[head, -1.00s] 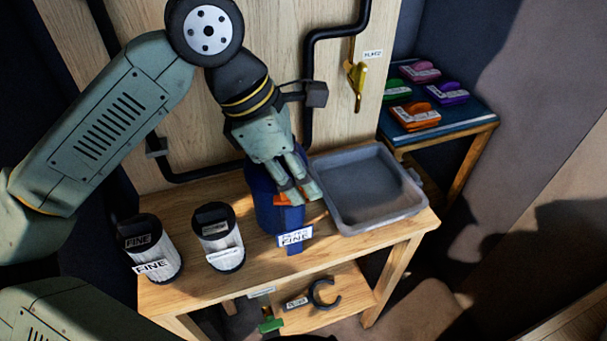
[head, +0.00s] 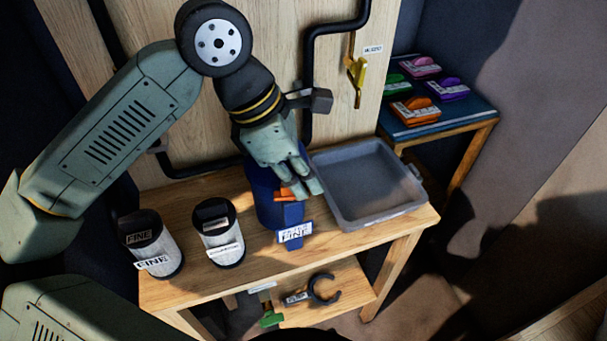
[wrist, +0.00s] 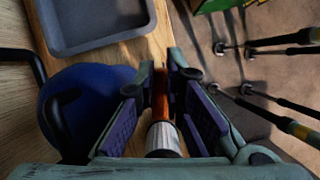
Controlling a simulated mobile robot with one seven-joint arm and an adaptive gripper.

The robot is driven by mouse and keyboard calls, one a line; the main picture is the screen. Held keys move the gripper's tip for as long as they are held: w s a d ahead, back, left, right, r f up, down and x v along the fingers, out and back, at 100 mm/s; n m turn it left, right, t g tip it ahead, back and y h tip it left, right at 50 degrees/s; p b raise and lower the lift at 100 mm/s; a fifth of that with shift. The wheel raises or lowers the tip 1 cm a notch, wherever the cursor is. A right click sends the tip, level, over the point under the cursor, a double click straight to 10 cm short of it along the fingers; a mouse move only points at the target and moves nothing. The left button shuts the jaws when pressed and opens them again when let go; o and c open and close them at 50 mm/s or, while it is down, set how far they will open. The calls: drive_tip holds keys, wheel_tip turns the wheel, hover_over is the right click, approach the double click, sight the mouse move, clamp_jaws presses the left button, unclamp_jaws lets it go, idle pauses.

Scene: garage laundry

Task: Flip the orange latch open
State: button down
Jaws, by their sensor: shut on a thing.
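A blue canister (head: 262,205) stands on the wooden bench, with a white label (head: 294,234) on its front. The orange latch (head: 285,195) is on its near side, partly hidden by my fingers. My gripper (head: 306,187) reaches down from above at the canister's right front side. In the wrist view, the orange latch (wrist: 161,92) runs between the two fingers of my gripper (wrist: 161,72), which are closed on it. A silvery cylinder (wrist: 163,137) shows at the latch's lower end. The blue canister (wrist: 85,105) is on the left there.
A grey tray (head: 365,185) stands right of the canister. A dark C-shaped clamp (head: 325,289) lies on the lower shelf. A yellow valve handle (head: 358,75) hangs on the back panel.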

drive_tip(key=shift+w+f+n+b, duration=0.1)
drive_tip(key=shift+f+n+b, duration=0.3)
drive_tip(key=shift+b, duration=0.7)
drive_tip(key=shift+w+r+n+t+b, duration=0.2)
drive_tip(key=shift+n+t+b, duration=0.2)
drive_tip(key=shift+n+b, duration=0.5)
drive_tip(key=shift+r, duration=0.2)
drive_tip(key=c, duration=1.7)
unclamp_jaws()
drive_tip(key=shift+r, duration=0.1)
